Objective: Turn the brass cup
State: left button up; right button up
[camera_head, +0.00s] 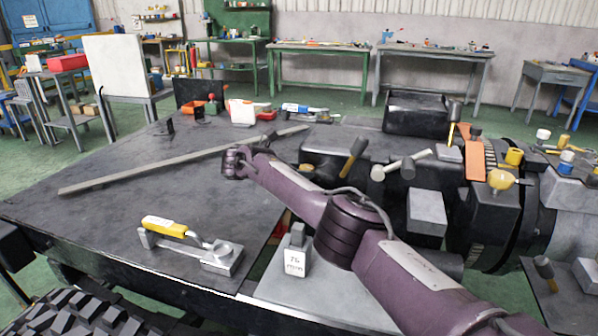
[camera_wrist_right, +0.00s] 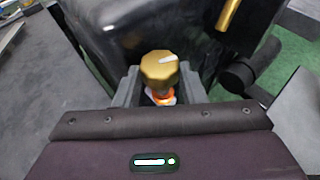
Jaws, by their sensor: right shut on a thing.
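The brass cup (camera_wrist_right: 158,68) shows in the right wrist view. It is a faceted, gold-coloured piece with a pale mark on its top, standing between the two grey fingers of my right gripper (camera_wrist_right: 160,76). The gripper is shut on it. Something orange and white shows just below the cup, too small to make out. In the head view my purple right arm reaches across the middle from the lower right; I cannot make out its fingers or the held cup there. My left gripper is in neither view.
A long grey bar (camera_head: 180,163) and a yellow-handled clamp (camera_head: 165,227) lie on the dark table (camera_head: 100,215). Dark machine parts with loose tools crowd the right side. A marked white block (camera_head: 295,262) stands below my arm. The table's left side is mostly clear.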

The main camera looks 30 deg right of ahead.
jog(key=o, duration=1)
jog(key=shift+r+t, duration=0.1)
jog(key=shift+t, duration=0.2)
